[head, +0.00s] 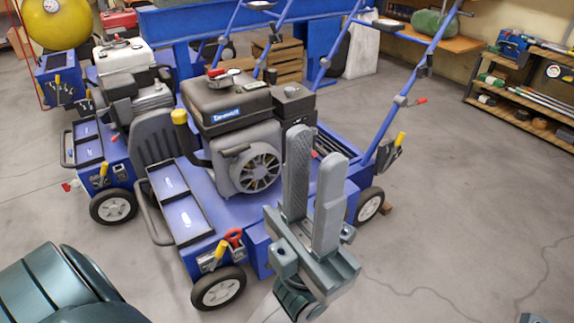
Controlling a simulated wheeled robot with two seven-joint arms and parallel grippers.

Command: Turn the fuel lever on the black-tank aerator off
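The black-tank aerator (222,105) stands in the middle of the head view, with a black fuel tank on a grey engine over a blue deck. A red-topped cap sits on the tank. I cannot pick out the fuel lever for certain; part of the engine's right side is behind my gripper. My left gripper (317,146) is in front of the aerator's right side, fingers pointing up. Its fingers are apart with nothing seen between them, and one ribbed inner pad shows. I cannot tell its exact distance from the engine.
A white-tank aerator (122,58) and a red-tank one (119,19) stand to the left and behind. Blue handlebars (419,75) rise at the right of the near machine. A red-handled part (234,237) sits by its front wheel. Shelves (525,100) stand far right; floor between is clear.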

